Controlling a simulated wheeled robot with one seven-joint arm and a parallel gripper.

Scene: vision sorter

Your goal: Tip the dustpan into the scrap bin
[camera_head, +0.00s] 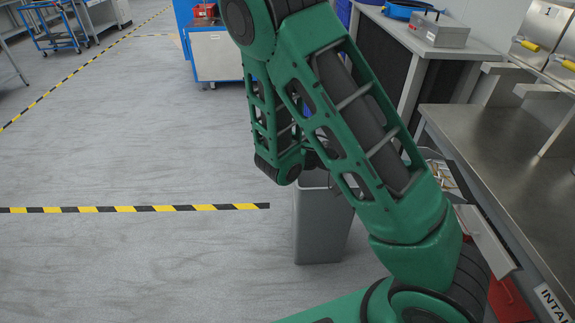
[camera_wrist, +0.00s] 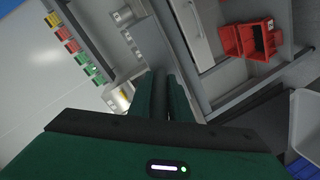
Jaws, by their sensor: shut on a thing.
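The scrap bin (camera_head: 320,228) is a tall grey bin on the floor, in the middle of the head view. My green arm crosses in front of it and hides part of its rim and its inside. In the wrist view, my gripper (camera_wrist: 166,92) has its two green fingers close together on a narrow dark piece, which I take for the dustpan's handle. The dustpan's pan is not clearly visible in either view, so I cannot tell its tilt. In the head view my gripper is hidden behind my arm.
A grey metal box (camera_head: 440,30) stands on the table behind. Red bins (camera_wrist: 250,40) show in the wrist view. The floor left of the scrap bin is clear, with yellow-black tape (camera_head: 130,209).

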